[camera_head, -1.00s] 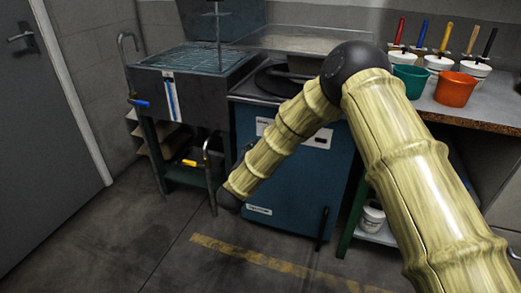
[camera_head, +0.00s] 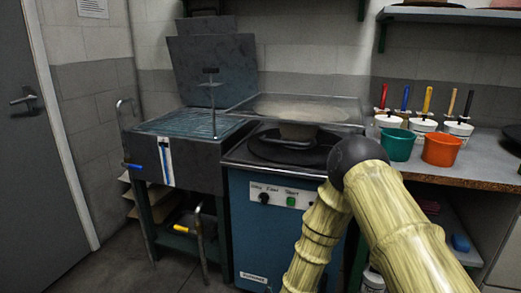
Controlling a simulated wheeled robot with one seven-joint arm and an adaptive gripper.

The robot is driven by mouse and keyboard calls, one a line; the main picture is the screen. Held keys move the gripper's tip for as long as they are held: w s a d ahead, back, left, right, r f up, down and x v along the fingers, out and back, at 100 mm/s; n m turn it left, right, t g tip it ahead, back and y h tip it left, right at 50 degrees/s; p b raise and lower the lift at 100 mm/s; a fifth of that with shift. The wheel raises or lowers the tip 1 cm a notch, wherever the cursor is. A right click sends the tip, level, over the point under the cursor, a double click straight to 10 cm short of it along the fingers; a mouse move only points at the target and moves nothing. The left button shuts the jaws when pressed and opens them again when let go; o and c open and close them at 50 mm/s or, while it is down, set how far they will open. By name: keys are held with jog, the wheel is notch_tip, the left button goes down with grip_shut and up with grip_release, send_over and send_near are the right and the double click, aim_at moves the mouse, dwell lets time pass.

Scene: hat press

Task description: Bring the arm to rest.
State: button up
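My arm (camera_head: 395,220), with a yellow-green bamboo-like look and a dark round elbow joint, comes in from the lower right. It bends at the elbow in front of the blue machine and its forearm runs down out of the bottom of the picture. My gripper is outside the picture, so I cannot see whether it is open or holds anything. The blue hat press (camera_head: 266,225) has knobs and a green button on its front panel and a dark round plate on top, with a hat-like form (camera_head: 297,133) on it.
A dark steam basin (camera_head: 180,160) with a grate and a raised lid (camera_head: 212,68) stands left of the press. On the right a counter (camera_head: 475,178) holds a green bucket (camera_head: 397,144), an orange bucket (camera_head: 442,149) and several white pots with coloured handles. A grey door (camera_head: 30,140) is far left.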

jog(key=s+d+f+n+g, duration=0.1)
jog(key=s+d+f+g, duration=0.1)
jog(key=s+d+f, duration=0.3)
jog(key=s+d+f+n+g, duration=0.1)
jog(key=s+f+g, duration=0.15)
jog(key=s, duration=0.45)
jog(key=s+d+f+n+g, duration=0.1)
jog(key=s+d+g, duration=0.25)
jog(key=s, duration=0.65)
jog(key=s+d+f+n+g, duration=0.15)
jog(key=s+d, duration=0.25)
jog(key=s, duration=0.6)
jog(key=s+d+f+n+g, duration=0.1)
jog(key=s+d+g, duration=0.25)
jog(key=s, duration=0.65)
notch_tip(320, 180, up, 24)
jog(key=t+p, duration=0.1)
jog(key=p, duration=2.3)
jog(key=shift+r+y+p, duration=0.25)
jog(key=shift+y+p, duration=0.05)
jog(key=shift+p, duration=0.1)
